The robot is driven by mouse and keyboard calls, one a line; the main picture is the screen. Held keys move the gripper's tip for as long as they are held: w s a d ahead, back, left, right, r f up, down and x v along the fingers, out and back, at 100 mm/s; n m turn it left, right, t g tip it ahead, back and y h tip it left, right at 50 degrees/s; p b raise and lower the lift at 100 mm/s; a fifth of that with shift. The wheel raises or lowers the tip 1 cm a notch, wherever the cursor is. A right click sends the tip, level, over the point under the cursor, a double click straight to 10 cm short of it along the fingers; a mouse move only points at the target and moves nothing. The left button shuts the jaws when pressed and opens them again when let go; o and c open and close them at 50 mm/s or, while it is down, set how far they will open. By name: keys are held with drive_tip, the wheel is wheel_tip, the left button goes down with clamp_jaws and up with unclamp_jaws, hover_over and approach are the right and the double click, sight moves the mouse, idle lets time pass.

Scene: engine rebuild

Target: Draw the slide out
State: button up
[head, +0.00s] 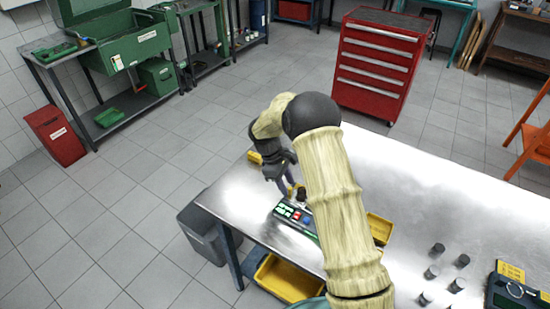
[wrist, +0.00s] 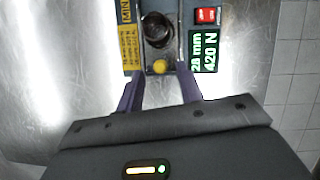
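A small grey device (head: 297,219) with lit green displays and a red switch stands near the left edge of the metal table. In the wrist view the device shows its display (wrist: 203,50), red switch (wrist: 207,16), a dark round part (wrist: 157,29) and a yellow knob (wrist: 160,67) between two pale rails. I cannot tell for sure which part is the slide. My gripper (wrist: 161,78) has its two purple fingers apart, with tips at the device's near edge on either side of the yellow knob. No grip on the knob shows. In the head view my gripper (head: 290,188) is partly hidden.
Several dark cylinders (head: 438,249) and a dark box with a yellow label (head: 512,292) stand at the table's right. A yellow bin (head: 379,229) sits behind my arm. Another yellow bin (head: 285,279) is below the table's front edge. The table's (head: 400,185) far part is clear.

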drive_tip(key=b+v, duration=0.2)
drive_tip(key=v, duration=1.3)
drive_tip(key=shift+r, duration=0.3)
drive_tip(key=shift+a, duration=0.2)
drive_tip(key=shift+w, duration=0.1)
